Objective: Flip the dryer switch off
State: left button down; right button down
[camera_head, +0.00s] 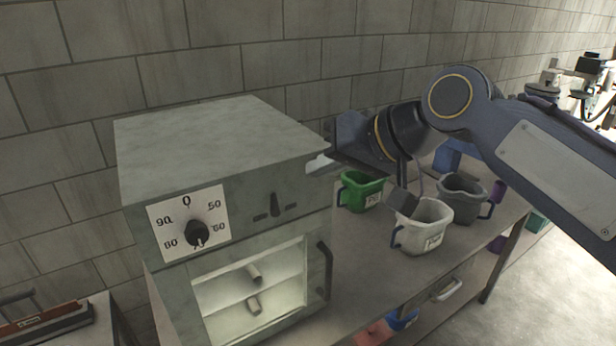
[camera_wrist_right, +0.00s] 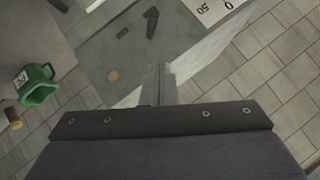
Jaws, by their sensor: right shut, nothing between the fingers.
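The dryer (camera_head: 225,145) is a grey-green box with a dial (camera_head: 196,234) and a lit window on its front. Its switch (camera_head: 276,205) is a small dark upright lever right of the dial. The switch (camera_wrist_right: 151,22) also shows near the top of the right wrist view. My right gripper (camera_head: 318,163) is shut and empty at the dryer's upper right front edge, above and right of the switch and apart from it. Its closed fingers (camera_wrist_right: 158,85) overlap the dryer's front in the wrist view; contact with the dryer cannot be told. My left gripper is out of view.
A green container (camera_head: 361,192), a white one (camera_head: 427,228) and a grey one (camera_head: 462,196) stand on the bench right of the dryer, below my right arm. The dryer's door handle (camera_head: 325,270) sticks out at its front right. A tiled wall is behind.

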jog(key=v, duration=0.3)
jog(key=shift+s+r, duration=0.1)
jog(key=shift+s, duration=0.3)
jog(key=shift+d, duration=0.15)
jog(key=s+d+f+m+h, duration=0.25)
jog(key=s+d+f, duration=0.35)
jog(key=d+f, duration=0.5)
jog(key=s+d+f+m+h, duration=0.1)
jog(key=s+d+f, duration=0.1)
jog(key=s+f, duration=0.4)
jog(key=s+d+f+m+h, duration=0.1)
jog(key=s+d+f, duration=0.1)
jog(key=s+f, duration=0.4)
notch_tip(320, 180, down, 6)
jog(key=shift+s+d+r, duration=0.1)
jog(key=shift+s+d, duration=0.15)
